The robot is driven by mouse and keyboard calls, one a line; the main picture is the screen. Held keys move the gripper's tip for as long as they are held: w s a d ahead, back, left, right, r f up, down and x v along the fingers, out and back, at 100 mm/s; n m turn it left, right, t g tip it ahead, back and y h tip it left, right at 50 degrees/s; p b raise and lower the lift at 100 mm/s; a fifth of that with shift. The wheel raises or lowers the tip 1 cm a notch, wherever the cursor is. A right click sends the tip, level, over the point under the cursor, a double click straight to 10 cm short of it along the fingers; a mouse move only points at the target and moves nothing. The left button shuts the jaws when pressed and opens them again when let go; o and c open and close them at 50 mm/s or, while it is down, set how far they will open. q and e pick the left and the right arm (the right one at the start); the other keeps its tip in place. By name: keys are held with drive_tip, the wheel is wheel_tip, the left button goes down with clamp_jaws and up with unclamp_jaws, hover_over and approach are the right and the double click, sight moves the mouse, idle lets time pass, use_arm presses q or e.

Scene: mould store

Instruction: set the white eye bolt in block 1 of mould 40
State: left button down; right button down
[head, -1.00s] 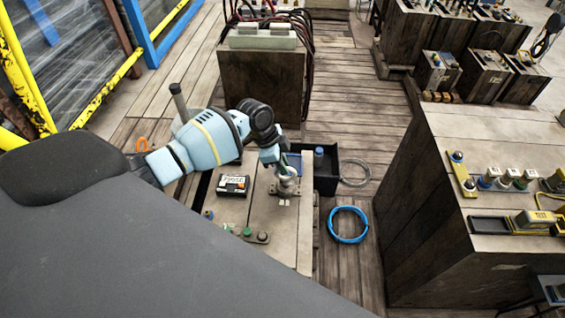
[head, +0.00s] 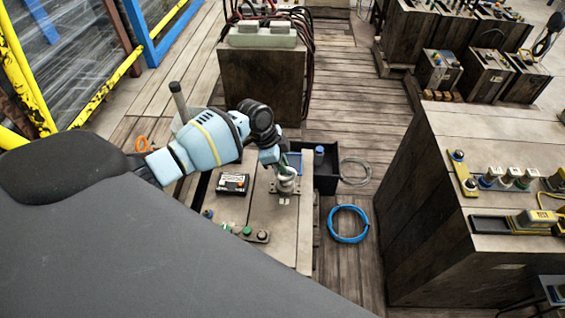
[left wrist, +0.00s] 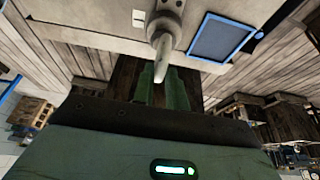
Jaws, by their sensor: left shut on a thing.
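My left gripper (head: 283,170) is at a grey round fitting (head: 286,187) on the light wooden bench top (head: 263,208). In the left wrist view its green fingers (left wrist: 164,88) are shut on a pale tapered piece (left wrist: 161,62) that runs up to the round fitting (left wrist: 165,22). I cannot tell whether this piece is the white eye bolt. Two small white tags (head: 284,201) lie at the fitting's foot. No number for mould 40 or block 1 is readable. My right gripper is out of view.
A black labelled box (head: 233,184) and a strip with coloured knobs (head: 246,232) lie on this bench. A large wooden block (head: 430,230) with fittings stands at right.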

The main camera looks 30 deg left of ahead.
use_arm(q)
drive_tip(key=c, duration=1.5)
unclamp_jaws()
drive_tip(key=shift+o, duration=0.9)
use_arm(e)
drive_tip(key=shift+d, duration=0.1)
use_arm(q)
drive_tip(key=v, duration=0.8)
drive_tip(key=shift+p, duration=0.4)
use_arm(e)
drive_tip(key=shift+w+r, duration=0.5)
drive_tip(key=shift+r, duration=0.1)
use_arm(q)
drive_tip(key=shift+f, duration=0.1)
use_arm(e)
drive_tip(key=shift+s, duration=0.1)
